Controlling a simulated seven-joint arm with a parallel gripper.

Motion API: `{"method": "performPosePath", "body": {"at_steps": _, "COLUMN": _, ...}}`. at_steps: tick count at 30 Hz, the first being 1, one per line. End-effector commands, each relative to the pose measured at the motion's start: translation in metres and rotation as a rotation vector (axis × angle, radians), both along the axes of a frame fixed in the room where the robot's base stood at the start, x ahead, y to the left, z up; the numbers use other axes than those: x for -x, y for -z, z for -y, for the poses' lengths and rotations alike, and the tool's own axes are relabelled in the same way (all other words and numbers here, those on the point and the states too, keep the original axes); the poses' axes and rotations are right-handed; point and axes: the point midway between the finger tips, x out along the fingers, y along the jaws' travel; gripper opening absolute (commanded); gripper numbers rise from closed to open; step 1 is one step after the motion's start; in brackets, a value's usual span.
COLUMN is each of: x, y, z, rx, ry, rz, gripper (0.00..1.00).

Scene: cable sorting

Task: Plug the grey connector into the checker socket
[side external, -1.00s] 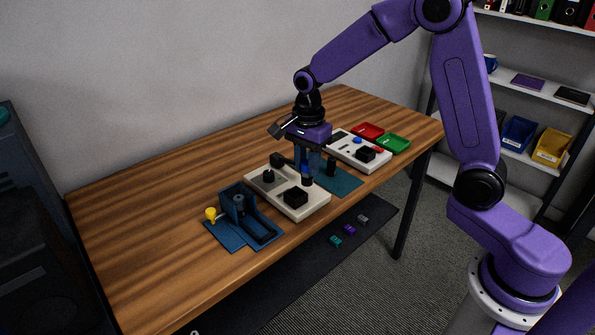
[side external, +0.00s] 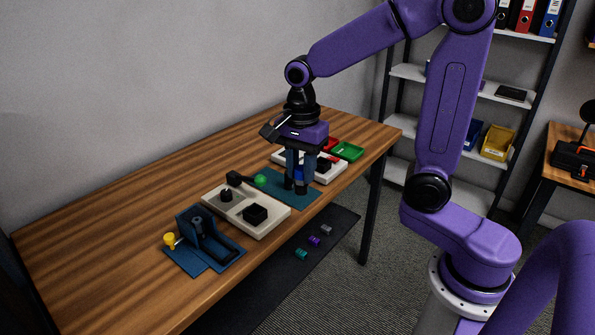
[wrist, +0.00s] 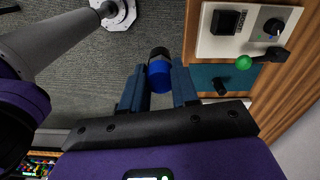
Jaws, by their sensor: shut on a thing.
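My gripper (wrist: 158,88) is shut on a short connector (wrist: 159,76) with a blue body and a dark grey tip. In the side external view my gripper (side external: 297,182) points down in front of the teal mat. A pale box (side external: 213,204) stands to its left with a black block (side external: 255,214), a dial (side external: 225,195) and a lever with a green ball (side external: 260,180). The wrist view shows the block (wrist: 228,22), dial (wrist: 272,26) and green ball (wrist: 243,62) at the upper right, apart from the connector. I cannot tell which part is the checker socket.
The teal mat (side external: 270,178) has a small dark peg (wrist: 220,86) on it. A second pale box (side external: 332,177) and a green tray (side external: 347,151) stand behind. A blue fixture (side external: 202,243) with a yellow knob (side external: 169,239) is at front left.

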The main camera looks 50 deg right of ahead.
Motion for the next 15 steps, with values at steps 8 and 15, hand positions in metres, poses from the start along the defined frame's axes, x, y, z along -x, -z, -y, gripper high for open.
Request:
{"method": "performPosePath", "body": {"at_steps": 8, "x": 0.000, "y": -0.015, "z": 0.000, "rx": 0.000, "ry": -0.001, "rz": 0.002, "gripper": 0.00}}
{"method": "performPosePath", "body": {"at_steps": 15, "x": -0.001, "y": -0.027, "z": 0.000, "rx": -0.001, "ry": 0.000, "rz": 0.004, "gripper": 0.00}}
